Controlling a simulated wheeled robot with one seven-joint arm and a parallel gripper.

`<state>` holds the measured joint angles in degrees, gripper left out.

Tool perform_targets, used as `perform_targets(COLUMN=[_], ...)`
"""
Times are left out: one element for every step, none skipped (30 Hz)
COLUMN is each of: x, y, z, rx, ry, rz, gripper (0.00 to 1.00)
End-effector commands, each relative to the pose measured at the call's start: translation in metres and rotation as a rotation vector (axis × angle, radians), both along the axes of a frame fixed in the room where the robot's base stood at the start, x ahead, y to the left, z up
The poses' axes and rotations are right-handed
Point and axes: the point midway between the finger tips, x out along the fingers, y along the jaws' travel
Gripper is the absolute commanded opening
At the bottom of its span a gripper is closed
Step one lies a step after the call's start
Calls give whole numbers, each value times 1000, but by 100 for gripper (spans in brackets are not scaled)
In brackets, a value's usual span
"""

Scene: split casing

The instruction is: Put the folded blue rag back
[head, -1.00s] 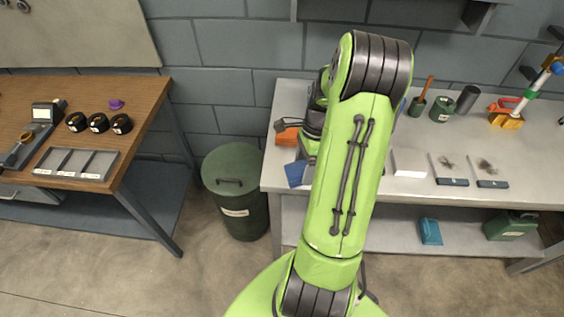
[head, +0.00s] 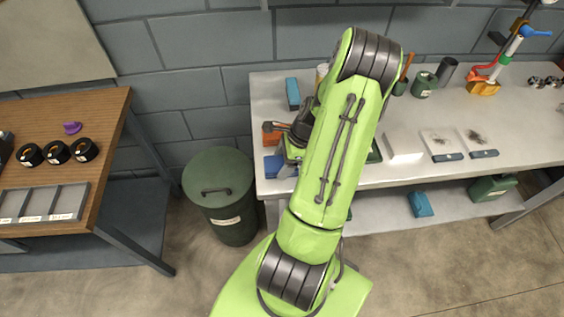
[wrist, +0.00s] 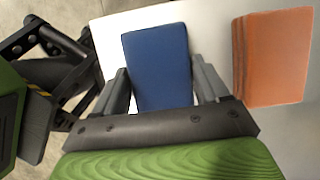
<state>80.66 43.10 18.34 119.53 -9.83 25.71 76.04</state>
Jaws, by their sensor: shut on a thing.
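The folded blue rag (wrist: 158,62) is between the two fingers of my gripper (wrist: 160,86) in the wrist view, and the gripper is shut on it. In the head view the rag (head: 272,164) is at the front left corner of the grey bench (head: 400,170), just in front of a folded orange rag (head: 271,137). The orange rag also shows to the right of the gripper in the wrist view (wrist: 272,58), apart from it. I cannot tell whether the blue rag touches the bench top. My arm hides much of the gripper in the head view.
A lighter blue block-shaped thing (head: 292,93) stands farther back on the bench. A white block (head: 404,147) and two pads (head: 440,142) lie right of my arm. A green lidded bin (head: 220,192) stands left of the bench. A wooden table (head: 90,130) is at far left.

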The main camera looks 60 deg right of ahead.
Motion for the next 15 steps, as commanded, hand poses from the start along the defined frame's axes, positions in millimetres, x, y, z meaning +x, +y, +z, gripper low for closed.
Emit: perform_targets(x=[0, 0, 0, 0, 0, 0, 0, 0, 0, 0, 0, 0, 0, 0, 0], y=[0, -1, -1, -1, -1, -1, -1, -1, -1, -1, -1, -1, -1, -1, -1], z=[-2, -1, -1, -1, -1, -1, 0, 0, 0, 0, 0, 0, 0, 0, 0], rx=[-1, -2, -2, -2, -3, -2, -2, -2, -2, -2, -2, -2, -2, -2, -2], ry=[-1, 0, 0, 0, 0, 0, 0, 0, -1, -1, -1, -1, -1, -1, -1], rz=[0, -1, -1, -1, -1, -1, -1, -1, 0, 0, 0, 0, 0, 0, 0], gripper=[50, 50, 50, 50, 76, 82, 86, 91, 97, 99, 99, 99, 99, 99, 99])
